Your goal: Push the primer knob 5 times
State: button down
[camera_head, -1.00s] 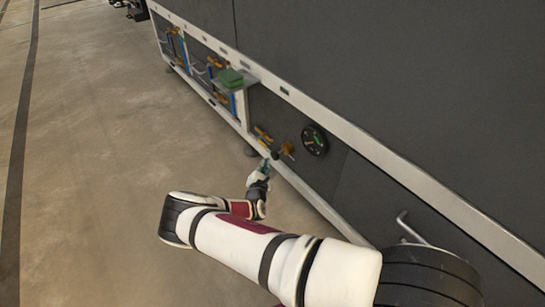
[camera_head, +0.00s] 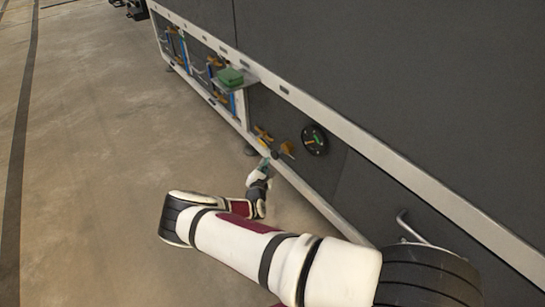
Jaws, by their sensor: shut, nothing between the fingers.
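My gripper (camera_head: 264,163) is small in the head view, at the end of my white arm, low beside the machine's lower edge. Its fingers are shut and hold nothing. A small dark round knob (camera_head: 275,154) shows just right of and above the fingertips. It looks like the primer knob, but it is too small to be sure. I cannot tell whether the fingertips touch it. A yellow-orange fitting (camera_head: 288,149) sits right of the knob.
A round black gauge (camera_head: 314,139) is on the dark panel to the right. Yellow handles (camera_head: 263,134) are up and left of the knob. A bent metal handle (camera_head: 405,223) sticks out at lower right. The floor (camera_head: 100,150) at left is clear.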

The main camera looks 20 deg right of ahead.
aim_at(273, 157)
dwell(0.3)
jog(key=shift+w+d+p, duration=0.15)
jog(key=shift+d+p, duration=0.25)
jog(key=shift+w+d+p, duration=0.25)
jog(key=shift+d+p, duration=0.05)
jog(key=shift+d, duration=0.5)
jog(key=shift+w+d+p, duration=0.2)
jog(key=shift+d+p, duration=0.1)
jog(key=shift+d, duration=0.45)
dwell(1.6)
jog(key=shift+a, duration=0.15)
jog(key=shift+s+a+p, duration=0.25)
jog(key=shift+s+a, duration=0.05)
jog(key=shift+a, duration=0.6)
jog(key=shift+s+a+p, duration=0.2)
jog(key=shift+s+a, duration=0.1)
jog(key=shift+a, duration=0.55)
jog(key=shift+a, duration=0.1)
jog(key=a, duration=0.1)
jog(key=s+a, duration=0.1)
jog(key=a, duration=0.2)
jog(key=shift+s+a, duration=0.3)
dwell(1.4)
